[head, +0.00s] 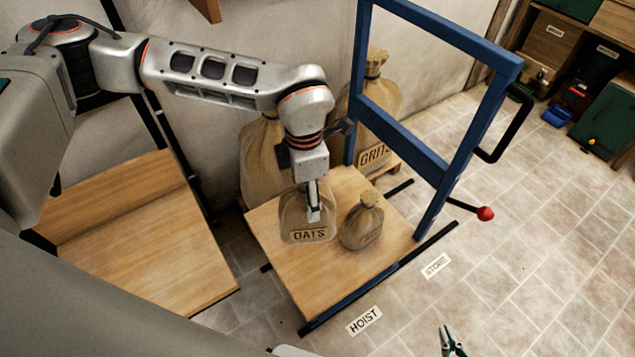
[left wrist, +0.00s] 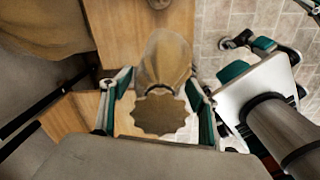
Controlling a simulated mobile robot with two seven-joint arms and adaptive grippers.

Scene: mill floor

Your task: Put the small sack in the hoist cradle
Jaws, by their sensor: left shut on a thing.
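My left gripper (head: 313,212) is shut on the neck of the tan sack marked OATS (head: 305,235). In the left wrist view this sack (left wrist: 163,60) sits between the two teal-padded fingers (left wrist: 160,110). It is upright over a wooden platform (head: 300,290); I cannot tell whether it touches the boards. A smaller tied sack (head: 362,225) stands on the platform just right of it. The label HOIST (head: 364,320) lies at the platform's front edge; which part is the cradle is not clear. My right gripper (head: 452,342) is empty and open at the bottom edge.
A blue frame (head: 440,160) with a black handle rises at the platform's right. A red-knobbed lever (head: 485,213) sticks out beside it. Large sacks (head: 262,165) stand behind, one marked GRITS (head: 373,156). Another wooden surface (head: 140,245) is at left.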

